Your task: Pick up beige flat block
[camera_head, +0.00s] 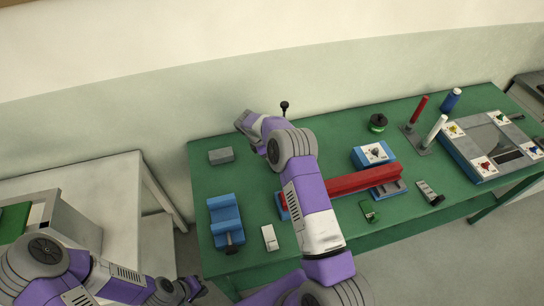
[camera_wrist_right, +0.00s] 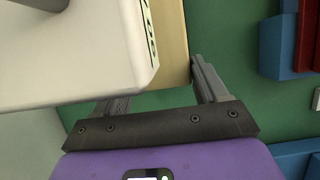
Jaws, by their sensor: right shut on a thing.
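The beige flat block (camera_wrist_right: 174,38) shows in the right wrist view, between the two grey fingers of my right gripper (camera_wrist_right: 165,92). The gripper is shut on it. A pale white part covers the block's left side and much of the left finger. In the head view my right arm reaches over the green table to its back edge, and the arm hides the block. My left gripper (camera_head: 191,289) is low at the left, in front of the table and apart from its objects; its fingers are too small to read.
The green table (camera_head: 240,185) holds a grey block (camera_head: 221,155), a blue vise-like fixture (camera_head: 226,220), a long red bar (camera_head: 365,181), a blue box (camera_head: 373,154), a stand with red and white rods (camera_head: 418,139), and a control panel (camera_head: 490,145). A white table (camera_head: 105,180) stands left.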

